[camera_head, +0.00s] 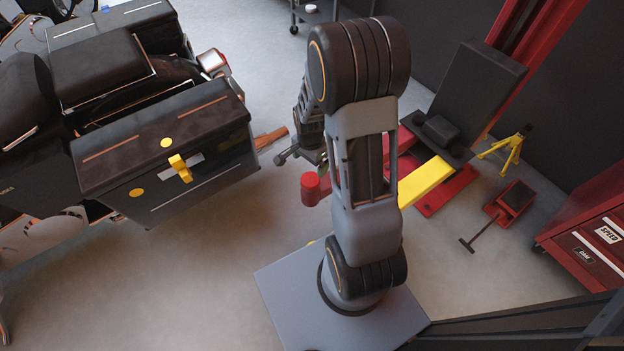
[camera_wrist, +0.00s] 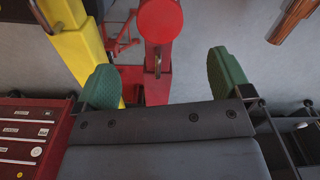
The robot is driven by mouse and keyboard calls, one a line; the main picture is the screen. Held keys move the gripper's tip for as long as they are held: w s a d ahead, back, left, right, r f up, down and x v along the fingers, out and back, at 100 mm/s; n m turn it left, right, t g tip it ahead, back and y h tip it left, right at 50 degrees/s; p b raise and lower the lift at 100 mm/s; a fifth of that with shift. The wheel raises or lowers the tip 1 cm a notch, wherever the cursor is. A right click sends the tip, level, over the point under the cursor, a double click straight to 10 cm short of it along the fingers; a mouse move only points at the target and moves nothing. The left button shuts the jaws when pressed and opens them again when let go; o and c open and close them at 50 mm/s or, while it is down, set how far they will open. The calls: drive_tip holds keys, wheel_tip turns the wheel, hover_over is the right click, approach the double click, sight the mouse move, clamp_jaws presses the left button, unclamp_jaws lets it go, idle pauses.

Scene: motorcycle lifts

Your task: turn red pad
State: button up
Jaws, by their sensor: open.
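The red pad (camera_head: 311,188) is a short red cylinder at the end of a red lift arm, partly behind my arm in the head view. In the wrist view the red pad (camera_wrist: 160,17) shows its round face at the top centre, cut by the frame edge. My gripper (camera_wrist: 162,80) is open, with its two green fingertips wide apart. The pad appears beyond the fingertips, roughly between their lines, with no visible contact. The red arm below the pad shows between the fingers.
A yellow lift arm (camera_head: 424,181) runs beside the red one, near the left fingertip in the wrist view. A motorcycle with a black case (camera_head: 165,150) stands at left. A red tool cabinet (camera_head: 590,245) stands at right.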

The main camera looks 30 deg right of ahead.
sight(310, 179)
wheel_tip(310, 179, down, 10)
drive_tip(key=b, duration=0.3)
drive_tip(key=shift+f, duration=0.15)
drive_tip(key=shift+c, duration=0.2)
drive_tip(key=c, duration=0.9)
drive_tip(key=shift+n, duration=1)
drive_tip(key=shift+n+p, duration=0.35)
drive_tip(key=shift+n, duration=0.85)
